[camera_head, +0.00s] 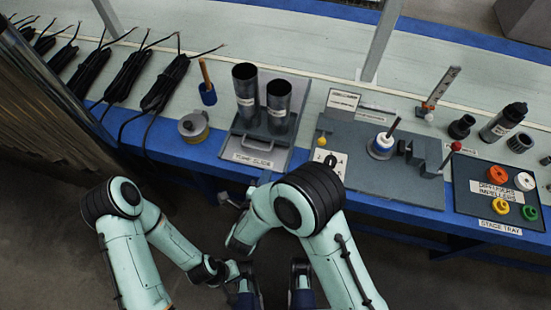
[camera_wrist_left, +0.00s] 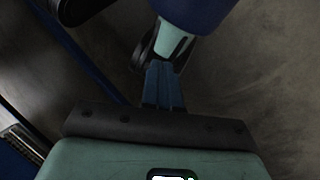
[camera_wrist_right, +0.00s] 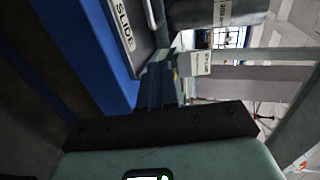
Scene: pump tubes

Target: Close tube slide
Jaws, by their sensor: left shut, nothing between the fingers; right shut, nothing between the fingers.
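The tube slide (camera_head: 276,153) is a grey plate with a "TUBE SLIDE" label and a front handle, at the bench's front edge. Two dark tubes (camera_head: 246,92) stand upright on it. In the right wrist view, the slide's labelled edge (camera_wrist_right: 123,27) and pale handle (camera_wrist_right: 151,14) are at the top. My right gripper (camera_wrist_right: 160,68) is shut and empty, just in front of the slide; contact cannot be told. It is partly hidden by my arm in the head view. My left gripper (camera_wrist_left: 163,75) is shut and empty, low over the floor, away from the slide.
A tape roll (camera_head: 194,127) and a blue stand with a wooden rod (camera_head: 207,94) are left of the slide. A grey fixture board (camera_head: 390,182) and a stage tray (camera_head: 465,192) are to the right. Black cable bundles (camera_head: 165,84) lie on the far left.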

